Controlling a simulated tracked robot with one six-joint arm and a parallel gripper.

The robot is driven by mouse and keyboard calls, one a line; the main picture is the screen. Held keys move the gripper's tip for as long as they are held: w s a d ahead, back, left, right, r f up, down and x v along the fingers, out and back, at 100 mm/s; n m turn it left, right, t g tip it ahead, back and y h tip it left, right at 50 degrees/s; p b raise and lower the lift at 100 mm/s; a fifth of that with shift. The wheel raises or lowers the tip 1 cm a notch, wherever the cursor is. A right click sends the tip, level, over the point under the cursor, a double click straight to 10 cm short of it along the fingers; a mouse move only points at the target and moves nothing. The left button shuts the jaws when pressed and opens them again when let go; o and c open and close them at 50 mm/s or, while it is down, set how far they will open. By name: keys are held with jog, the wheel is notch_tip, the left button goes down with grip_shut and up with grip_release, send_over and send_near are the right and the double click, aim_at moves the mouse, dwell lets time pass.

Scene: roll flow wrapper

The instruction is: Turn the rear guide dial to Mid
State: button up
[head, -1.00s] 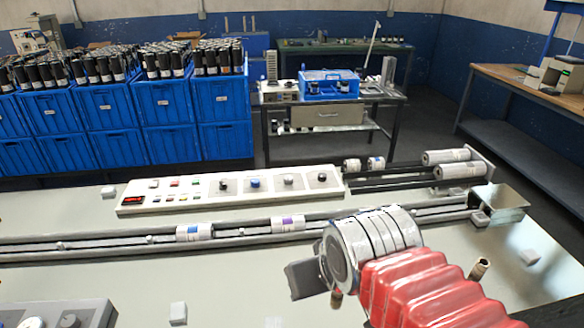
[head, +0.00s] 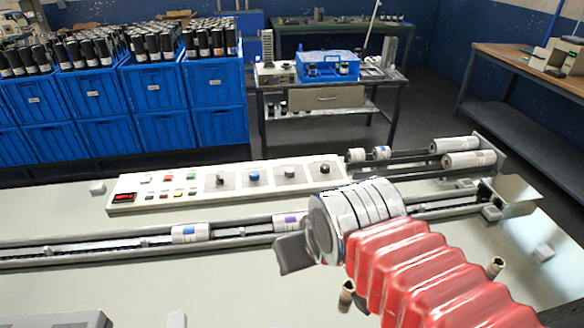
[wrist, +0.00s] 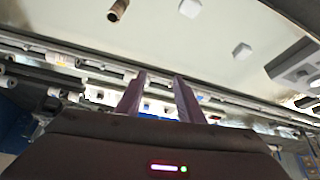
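A long white control panel (head: 200,206) lies across the far side of the machine bed. It carries a row of dials: a black dial (head: 219,180), a blue dial (head: 253,176) and two more dark dials (head: 289,171) (head: 325,168). Their labels and settings are too small to read, so I cannot tell which is the rear guide dial. My gripper (head: 291,252) is in front of the panel, apart from it, partly hidden by my wrist. In the wrist view my gripper (wrist: 160,75) has two fingers apart with nothing held between them.
A rail track (head: 110,248) with labelled rolls (head: 191,233) runs between my gripper and the panel. Large rolls (head: 470,159) and a metal box (head: 514,195) stand at the right. Part of a grey box (head: 60,320) shows at lower left. Small white blocks dot the bed.

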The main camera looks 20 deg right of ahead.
jog(key=shift+o, duration=1.4)
jog(key=shift+w+r, duration=0.25)
jog(key=shift+w, duration=0.1)
jog(key=w+d+r+n, duration=0.15)
jog(key=w+r, duration=0.35)
jog(key=w, duration=0.6)
jog(key=n+g+y, duration=0.1)
jog(key=n+y, duration=0.1)
jog(key=n, duration=0.1)
send_over(290, 170)
jog(key=s+d, duration=0.2)
jog(key=s, duration=0.4)
notch_tip(290, 170, down, 13)
jog(key=shift+w+m, duration=0.25)
jog(key=x, duration=1.3)
jog(key=shift+d+f, duration=0.2)
jog(key=shift+f, duration=0.25)
jog(key=shift+s, duration=0.1)
